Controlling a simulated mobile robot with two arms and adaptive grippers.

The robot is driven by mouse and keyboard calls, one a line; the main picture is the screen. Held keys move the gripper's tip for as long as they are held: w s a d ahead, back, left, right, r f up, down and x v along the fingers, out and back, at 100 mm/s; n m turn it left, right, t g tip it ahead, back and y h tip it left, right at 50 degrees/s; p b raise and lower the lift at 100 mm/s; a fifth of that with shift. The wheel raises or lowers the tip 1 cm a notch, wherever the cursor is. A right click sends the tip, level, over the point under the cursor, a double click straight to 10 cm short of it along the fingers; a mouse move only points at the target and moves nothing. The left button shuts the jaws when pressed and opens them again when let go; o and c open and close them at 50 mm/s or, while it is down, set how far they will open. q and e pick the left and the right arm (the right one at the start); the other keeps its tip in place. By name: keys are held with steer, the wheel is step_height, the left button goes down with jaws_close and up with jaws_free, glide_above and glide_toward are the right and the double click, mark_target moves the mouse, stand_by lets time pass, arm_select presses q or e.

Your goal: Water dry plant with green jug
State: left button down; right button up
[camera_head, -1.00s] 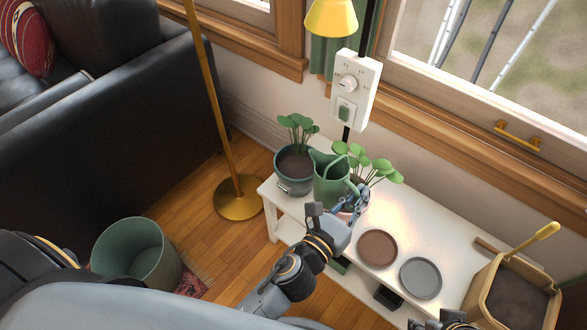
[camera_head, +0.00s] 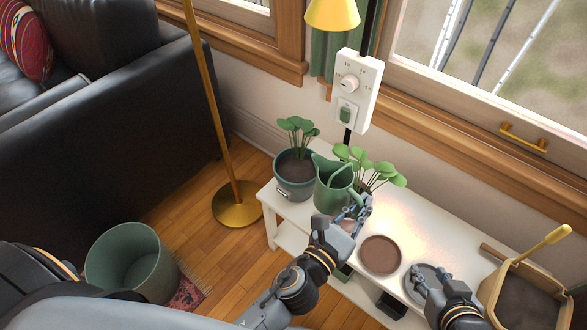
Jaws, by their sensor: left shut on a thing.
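A green jug (camera_head: 332,190) is upright above the white table, beside the left potted plant. My left gripper (camera_head: 356,210) is shut on its handle side. The left plant stands in a grey-green pot (camera_head: 295,188) with dark soil and green upright leaves. A second plant (camera_head: 372,172) with broader, spreading leaves is behind the jug, which with my gripper hides most of its pot. I cannot tell which plant is dry.
A brown saucer (camera_head: 381,256) lies on the white table (camera_head: 410,225). A wooden box of soil (camera_head: 523,300) with a yellow-handled tool is at the right. A green bin (camera_head: 130,262) and brass floor lamp (camera_head: 237,203) stand on the floor. A wall control box (camera_head: 354,92) hangs above.

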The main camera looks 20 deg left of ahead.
arm_select(q)
steer(key=shift+r, duration=0.25)
step_height(320, 180, up, 2)
steer(key=shift+r+p, duration=0.1)
steer(key=shift+p, duration=1.15)
steer(key=shift+r+p, duration=0.95)
steer(key=shift+p, duration=0.05)
steer(key=shift+r, duration=0.25)
arm_select(e)
steer(key=s+d+f+g+h, duration=0.1)
steer(key=s+d+f+g, duration=0.2)
steer(key=s, duration=0.6)
step_height(320, 180, down, 2)
steer(key=g, duration=0.2)
steer(key=shift+g, duration=0.4)
